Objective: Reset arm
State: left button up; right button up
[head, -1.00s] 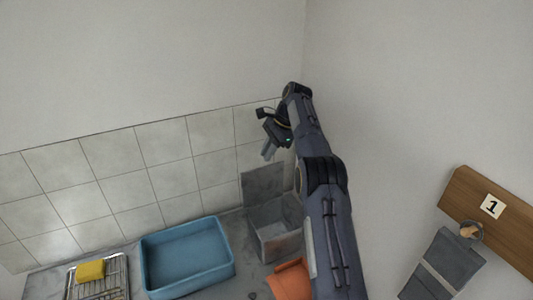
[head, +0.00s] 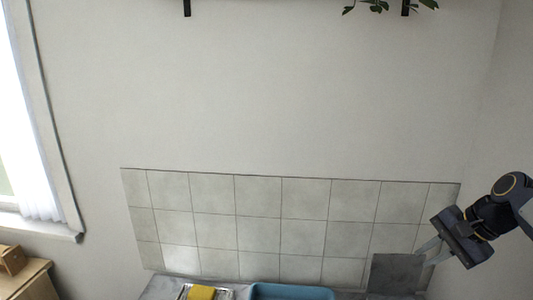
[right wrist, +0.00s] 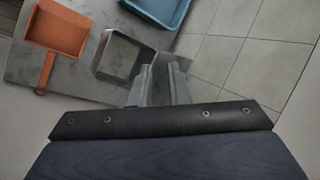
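My right gripper (head: 430,250) is at the right edge of the head view, its fingers pointing down and left in front of the tiled wall. My left gripper is in neither view.
A blue tub (head: 291,291) and a yellow sponge (head: 201,293) on a wire rack are on the counter (head: 160,288). An orange dustpan (right wrist: 58,29) lies beside the box. A window (head: 30,130) is at left; the upper wall has a plant (head: 380,5).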

jog(key=s+a+f+n+b, duration=0.1)
jog(key=s+a+f+n, duration=0.4)
jog(key=s, duration=0.7)
jog(key=s+a+f+n+t+b, duration=0.1)
jog(key=s+a+f+n, duration=0.4)
jog(key=s+a+f, duration=0.3)
jog(key=s+a, duration=0.1)
jog(key=s, duration=0.3)
jog(key=shift+f+h, duration=0.15)
jog(key=shift+h, duration=0.25)
